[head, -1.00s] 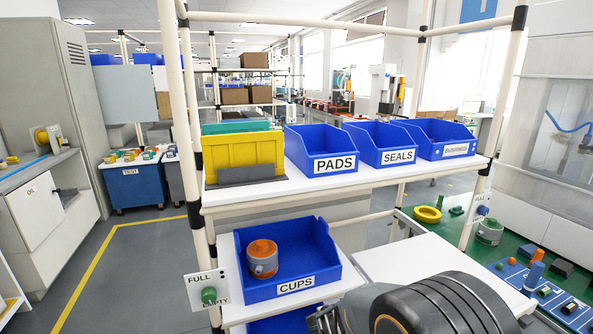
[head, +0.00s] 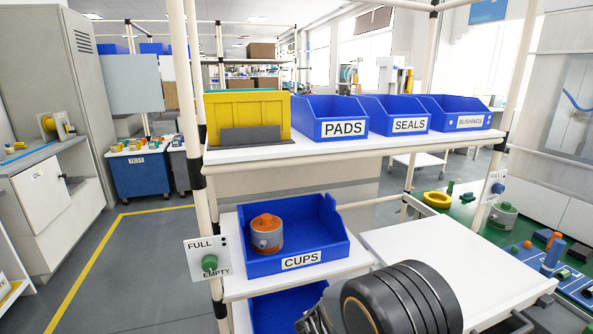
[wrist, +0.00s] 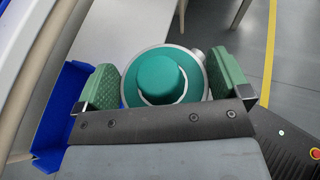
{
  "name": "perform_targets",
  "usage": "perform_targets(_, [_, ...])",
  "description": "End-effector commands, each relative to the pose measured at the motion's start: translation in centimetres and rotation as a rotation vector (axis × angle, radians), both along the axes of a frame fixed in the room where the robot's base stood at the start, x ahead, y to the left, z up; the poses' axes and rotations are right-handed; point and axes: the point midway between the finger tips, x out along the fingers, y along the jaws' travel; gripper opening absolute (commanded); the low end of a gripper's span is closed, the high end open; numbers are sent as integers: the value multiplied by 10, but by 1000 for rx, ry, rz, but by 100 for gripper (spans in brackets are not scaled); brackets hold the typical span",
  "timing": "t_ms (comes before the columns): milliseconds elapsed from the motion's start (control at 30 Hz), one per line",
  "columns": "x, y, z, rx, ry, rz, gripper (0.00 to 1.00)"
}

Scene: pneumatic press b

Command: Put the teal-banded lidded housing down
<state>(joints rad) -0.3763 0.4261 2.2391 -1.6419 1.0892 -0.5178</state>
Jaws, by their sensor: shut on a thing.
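My gripper (wrist: 165,88) is shut on a round grey housing with a teal lid and raised knob (wrist: 163,76), between two green pads in the wrist view. Its side is mostly hidden, so I cannot see a band. Below it a white surface and grey floor show; it appears held in the air. In the head view only part of my gripper (head: 318,318) shows at the bottom edge, and the held housing is out of sight.
A blue CUPS bin (head: 330,243) holds an orange-lidded housing (head: 266,233). A bare white shelf (head: 440,250) lies right of it. PADS (head: 331,118), SEALS (head: 395,114) and BUSHINGS (head: 455,112) bins stand above. A green-topped housing (head: 503,215) stands on the green bench.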

Motion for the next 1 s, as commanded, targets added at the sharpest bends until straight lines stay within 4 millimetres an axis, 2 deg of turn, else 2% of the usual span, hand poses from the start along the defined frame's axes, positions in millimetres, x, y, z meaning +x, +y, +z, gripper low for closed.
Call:
perform_targets(33, [0, 0, -10, -1, -2, 0, 34])
perform_targets(100, [0, 0, -17, -1, -2, 0, 34])
perform_targets(133, [2, -1, 1, 0, -5, 12, 34])
perform_targets(467, [15, -4, 58, -1, -4, 156, 34])
perform_targets(567, [19, -5, 80, -1, -3, 211, 34])
perform_targets(800, [25, -5, 149, -1, -3, 390, 34])
perform_targets(1000, [24, -2, 186, -2, -2, 514, 34])
